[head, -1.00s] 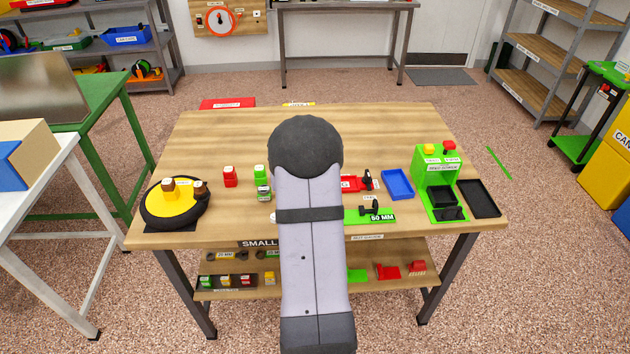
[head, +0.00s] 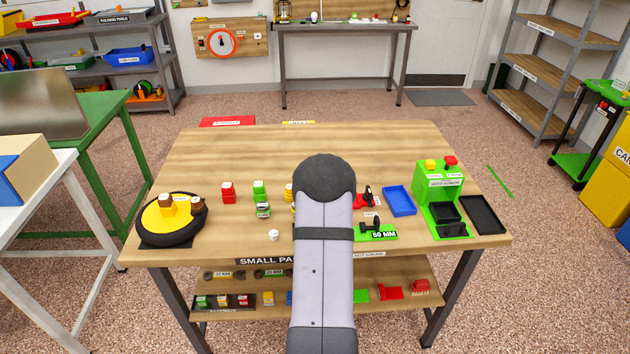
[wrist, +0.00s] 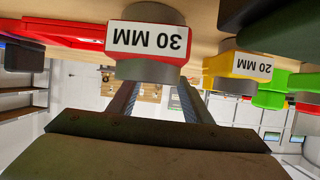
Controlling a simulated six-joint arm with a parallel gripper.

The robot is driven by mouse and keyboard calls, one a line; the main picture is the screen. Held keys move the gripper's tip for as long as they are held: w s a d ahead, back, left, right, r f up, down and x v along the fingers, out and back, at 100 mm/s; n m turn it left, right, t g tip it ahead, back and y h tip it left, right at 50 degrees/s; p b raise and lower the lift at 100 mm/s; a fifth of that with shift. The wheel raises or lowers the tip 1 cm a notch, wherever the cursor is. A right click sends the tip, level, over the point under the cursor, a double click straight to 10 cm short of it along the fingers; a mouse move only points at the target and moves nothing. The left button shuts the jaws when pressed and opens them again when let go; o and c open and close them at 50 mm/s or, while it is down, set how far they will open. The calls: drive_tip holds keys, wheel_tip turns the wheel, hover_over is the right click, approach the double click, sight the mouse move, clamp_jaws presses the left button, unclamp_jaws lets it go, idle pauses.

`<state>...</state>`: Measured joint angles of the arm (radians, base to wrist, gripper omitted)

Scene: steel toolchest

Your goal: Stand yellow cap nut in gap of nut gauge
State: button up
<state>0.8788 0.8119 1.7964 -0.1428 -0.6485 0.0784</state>
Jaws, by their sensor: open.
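A yellow block labelled 20 MM (wrist: 232,64), with a grey round end, appears upside down right of centre in the wrist view; it seems to be the yellow cap nut. In the head view, yellow parts (head: 288,189) show at the left edge of my arm, which hides the rest. My gripper (wrist: 155,92) is open, its two fingers pointing at a red block labelled 30 MM (wrist: 147,40), left of the yellow one. In the head view my arm hides the gripper. A green plate marked 50 MM (head: 361,236) carries a black piece; I cannot tell which fixture is the nut gauge.
Red (head: 228,193) and green (head: 260,188) pieces stand left of the yellow parts. A small white piece (head: 273,235) is near the front edge. A blue tray (head: 399,200), a green machine (head: 440,187) and a black tray (head: 483,214) stand right.

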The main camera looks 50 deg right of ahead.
drive_tip(key=shift+p+x, duration=0.7)
drive_tip(key=shift+x, duration=1.9)
drive_tip(key=shift+s+f, duration=0.1)
drive_tip(key=shift+s, duration=0.05)
clamp_jaws()
